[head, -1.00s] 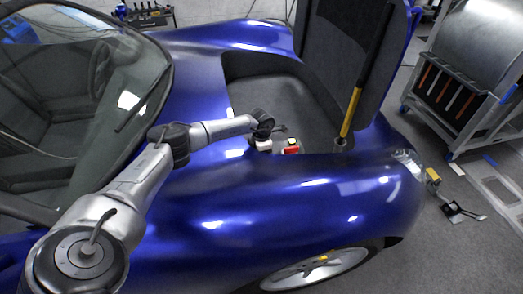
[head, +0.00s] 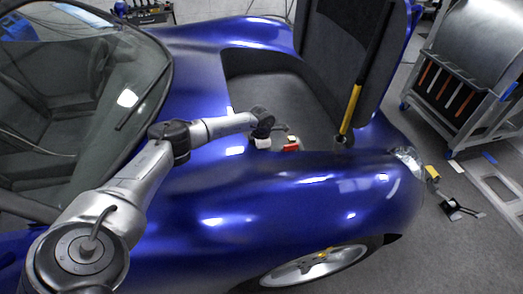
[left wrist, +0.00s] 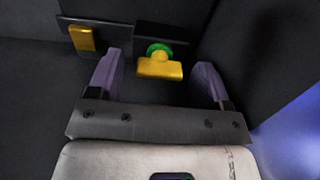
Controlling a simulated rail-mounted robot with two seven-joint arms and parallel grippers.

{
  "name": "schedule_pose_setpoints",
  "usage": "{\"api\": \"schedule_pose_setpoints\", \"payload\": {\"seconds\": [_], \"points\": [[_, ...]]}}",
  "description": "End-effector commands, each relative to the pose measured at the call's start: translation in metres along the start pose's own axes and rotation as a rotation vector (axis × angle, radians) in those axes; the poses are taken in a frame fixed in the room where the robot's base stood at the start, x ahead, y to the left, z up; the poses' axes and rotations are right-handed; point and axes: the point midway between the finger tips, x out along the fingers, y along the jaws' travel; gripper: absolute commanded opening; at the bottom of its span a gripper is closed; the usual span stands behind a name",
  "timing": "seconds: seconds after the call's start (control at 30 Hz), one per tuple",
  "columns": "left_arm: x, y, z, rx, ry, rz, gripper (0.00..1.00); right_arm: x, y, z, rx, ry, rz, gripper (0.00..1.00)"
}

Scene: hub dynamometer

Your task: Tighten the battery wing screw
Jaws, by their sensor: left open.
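The yellow wing screw (left wrist: 160,70) shows in the left wrist view, with a green ring (left wrist: 160,49) behind its wings. It sits against a dark block whose outline is hard to make out. My left gripper (left wrist: 157,78) is open. Its two purple fingers stand on either side of the wing screw, with a visible gap on both sides. In the head view my left arm reaches over the blue fender, and its gripper (head: 282,130) is small and low inside the open front compartment. The screw cannot be made out there. My right gripper is not in view.
A yellow block (left wrist: 85,38) is on a dark plate left of the screw. In the head view a red item (head: 291,147) lies by the compartment edge (head: 310,153). A yellow-black strut (head: 351,108) stands right of the gripper, by the raised hood (head: 345,60).

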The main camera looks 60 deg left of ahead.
Motion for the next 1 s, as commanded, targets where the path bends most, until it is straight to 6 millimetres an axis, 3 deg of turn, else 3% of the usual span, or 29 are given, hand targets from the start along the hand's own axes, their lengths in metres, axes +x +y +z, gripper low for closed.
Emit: {"api": "schedule_pose_setpoints", "payload": {"seconds": [0.17,0.7,1.0], "points": [[-0.014,0.0,0.0,-0.001,-0.001,0.001,0.72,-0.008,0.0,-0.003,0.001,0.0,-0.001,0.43],[-0.113,0.0,0.0,0.0,-0.002,0.0,0.72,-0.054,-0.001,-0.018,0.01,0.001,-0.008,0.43],[-0.136,0.0,0.0,0.0,-0.001,0.0,0.72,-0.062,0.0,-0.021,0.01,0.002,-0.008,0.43]]}}
